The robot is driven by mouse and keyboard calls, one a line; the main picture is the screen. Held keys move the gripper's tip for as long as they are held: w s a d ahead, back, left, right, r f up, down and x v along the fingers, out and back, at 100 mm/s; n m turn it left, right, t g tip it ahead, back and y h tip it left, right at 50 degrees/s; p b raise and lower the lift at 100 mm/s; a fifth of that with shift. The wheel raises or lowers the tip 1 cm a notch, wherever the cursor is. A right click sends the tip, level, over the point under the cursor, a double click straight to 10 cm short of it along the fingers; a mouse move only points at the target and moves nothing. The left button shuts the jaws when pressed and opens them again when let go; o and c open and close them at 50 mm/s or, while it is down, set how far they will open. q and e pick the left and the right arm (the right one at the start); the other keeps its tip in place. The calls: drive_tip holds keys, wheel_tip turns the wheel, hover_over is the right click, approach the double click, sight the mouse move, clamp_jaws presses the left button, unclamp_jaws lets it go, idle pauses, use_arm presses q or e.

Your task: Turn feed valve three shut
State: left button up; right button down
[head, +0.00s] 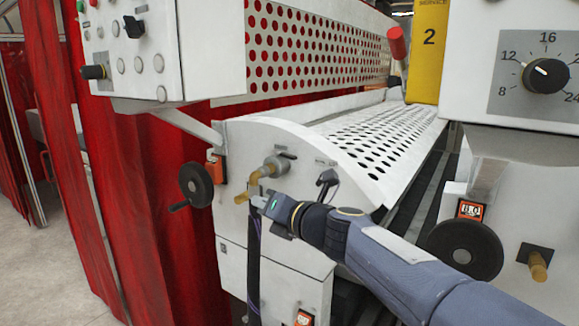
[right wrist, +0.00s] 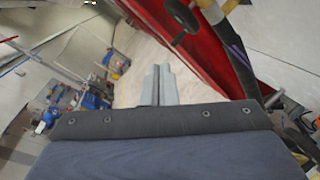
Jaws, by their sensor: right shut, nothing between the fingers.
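A valve (head: 276,166) with a grey round body, a dark lever and a brass fitting (head: 254,180) sits on the white end panel of the machine. No number three is readable on it. My right gripper (head: 257,201) is just below the brass fitting, with a brass knob (head: 241,198) close to its left; I cannot tell whether it touches either. In the right wrist view its fingers (right wrist: 158,86) are together with nothing between them. A brass-coloured part (right wrist: 217,10) shows at the top of that view. My left gripper is out of view.
A black handwheel (head: 195,185) is left of the valve and another handwheel (head: 465,249) is at lower right. A dark hose (head: 253,255) hangs below the fitting. A red curtain (head: 150,190) stands at left. A control box (head: 130,50) overhangs above.

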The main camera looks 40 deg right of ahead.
sight(288, 156)
drive_tip(key=w+d+r+m+t+h, duration=0.15)
drive_tip(key=d+m+h, duration=0.35)
drive_tip(key=d+m, duration=0.65)
drive_tip(key=w+d+r+m+p, duration=0.1)
drive_tip(key=w+d, duration=0.3)
drive_tip(key=w, duration=0.6)
drive_tip(key=shift+w+d, duration=0.15)
drive_tip(key=shift+d, duration=0.1)
drive_tip(key=shift+m+g, duration=0.25)
